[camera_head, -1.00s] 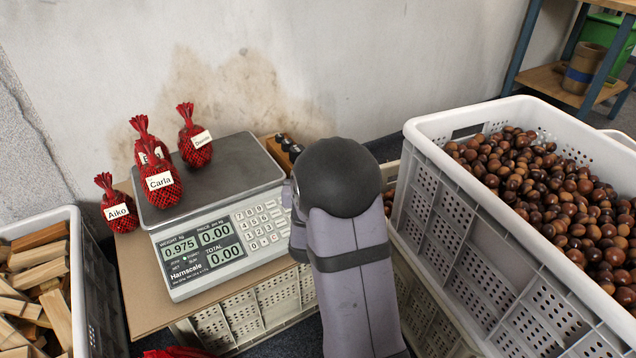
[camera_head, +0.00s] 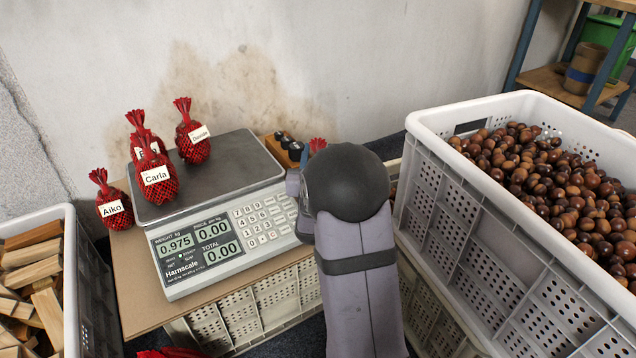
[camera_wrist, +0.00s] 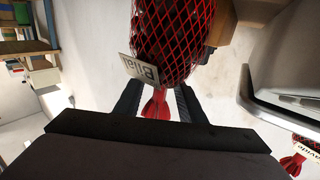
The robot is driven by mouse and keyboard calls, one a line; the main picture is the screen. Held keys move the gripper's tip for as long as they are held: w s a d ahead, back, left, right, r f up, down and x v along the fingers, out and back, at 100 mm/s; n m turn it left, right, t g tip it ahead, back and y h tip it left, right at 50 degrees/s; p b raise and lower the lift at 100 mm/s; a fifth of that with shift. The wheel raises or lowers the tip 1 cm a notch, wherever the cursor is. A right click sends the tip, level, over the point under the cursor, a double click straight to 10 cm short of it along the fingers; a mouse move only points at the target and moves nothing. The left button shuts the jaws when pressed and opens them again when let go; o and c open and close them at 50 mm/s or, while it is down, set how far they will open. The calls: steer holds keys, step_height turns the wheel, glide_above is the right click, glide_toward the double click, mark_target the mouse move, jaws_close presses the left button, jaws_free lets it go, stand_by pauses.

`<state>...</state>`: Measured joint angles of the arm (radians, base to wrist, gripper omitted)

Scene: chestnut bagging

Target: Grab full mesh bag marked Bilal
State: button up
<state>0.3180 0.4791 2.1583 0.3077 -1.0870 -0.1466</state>
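In the wrist view, a full red mesh bag marked Bilal (camera_wrist: 172,40) is directly in front of my gripper (camera_wrist: 158,92). Its white tag (camera_wrist: 139,71) hangs at the left finger. The bag's gathered red neck shows between the two dark fingers, with gaps on both sides, so the fingers look open around it. The fingertips are partly hidden by the bag. In the head view, my gripper is hidden behind my wrist, right of the scale; a red tuft (camera_head: 317,144) shows above it.
Red bags marked Carla (camera_head: 157,184) and others stand on the scale (camera_head: 243,168); Aiko (camera_head: 115,213) stands beside it. A wooden block with dark knobs (camera_head: 278,153) is behind the scale. A chestnut crate (camera_head: 467,205) is at right, a wood-filled crate (camera_head: 72,285) at left.

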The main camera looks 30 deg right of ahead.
steer(key=shift+b+x, duration=0.4)
steer(key=shift+x, duration=0.9)
jaws_close()
steer(key=shift+r, duration=0.1)
